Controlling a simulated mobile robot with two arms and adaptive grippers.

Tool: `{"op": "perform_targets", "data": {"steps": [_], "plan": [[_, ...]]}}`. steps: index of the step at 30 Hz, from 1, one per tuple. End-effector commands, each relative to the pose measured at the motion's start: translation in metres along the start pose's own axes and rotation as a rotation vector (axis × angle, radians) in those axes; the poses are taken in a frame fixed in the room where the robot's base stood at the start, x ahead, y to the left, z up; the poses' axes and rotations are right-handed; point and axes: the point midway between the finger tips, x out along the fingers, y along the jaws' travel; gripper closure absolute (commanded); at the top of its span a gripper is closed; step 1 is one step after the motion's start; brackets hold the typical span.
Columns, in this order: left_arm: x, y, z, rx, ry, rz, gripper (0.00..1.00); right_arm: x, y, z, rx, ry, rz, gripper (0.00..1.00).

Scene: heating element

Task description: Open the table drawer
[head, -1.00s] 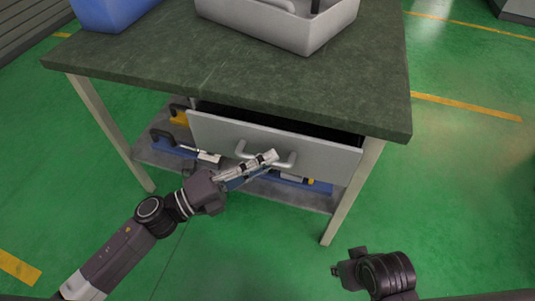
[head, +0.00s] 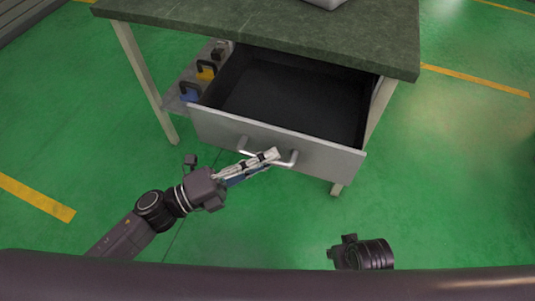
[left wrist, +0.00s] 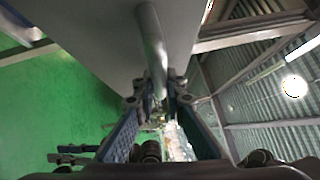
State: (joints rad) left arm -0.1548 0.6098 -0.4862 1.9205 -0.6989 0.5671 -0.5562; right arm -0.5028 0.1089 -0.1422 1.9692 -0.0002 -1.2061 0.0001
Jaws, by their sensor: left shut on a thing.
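The table (head: 330,48) has a dark green top and pale legs. Its grey drawer (head: 215,125) is pulled well out, and its dark inside looks empty. The drawer's metal bar handle (head: 293,158) is on the front panel. My left gripper (head: 272,157) is shut on the handle; in the left wrist view the gripper (left wrist: 158,95) has its fingers on either side of the handle bar (left wrist: 152,45). My right arm's end (head: 360,252) shows at the lower right, away from the table; its fingers are not clear.
A lower shelf (head: 172,97) under the table holds tools with blue and yellow parts, at the left. A grey bin's edge (head: 328,3) shows on the tabletop. The green floor (head: 455,170) is clear at the right.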

Motion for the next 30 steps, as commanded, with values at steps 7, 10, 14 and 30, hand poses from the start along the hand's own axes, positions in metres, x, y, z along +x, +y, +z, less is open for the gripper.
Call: {"op": "perform_targets", "data": {"steps": [7,10,14,30], "plan": [[0.000,0.001,0.000,0.000,0.000,0.002,1.00,0.000,0.000,0.000,0.000,0.000,0.000,0.78],[0.000,0.001,0.000,0.000,-0.001,0.002,0.85,0.000,0.000,0.000,0.000,0.001,0.000,0.78],[0.000,0.001,0.000,0.000,-0.001,0.001,0.72,0.000,0.000,0.000,0.000,0.001,0.000,0.78],[-0.035,0.002,0.000,-0.003,-0.002,0.006,0.72,0.000,0.000,0.001,0.000,-0.001,0.000,0.78]]}}
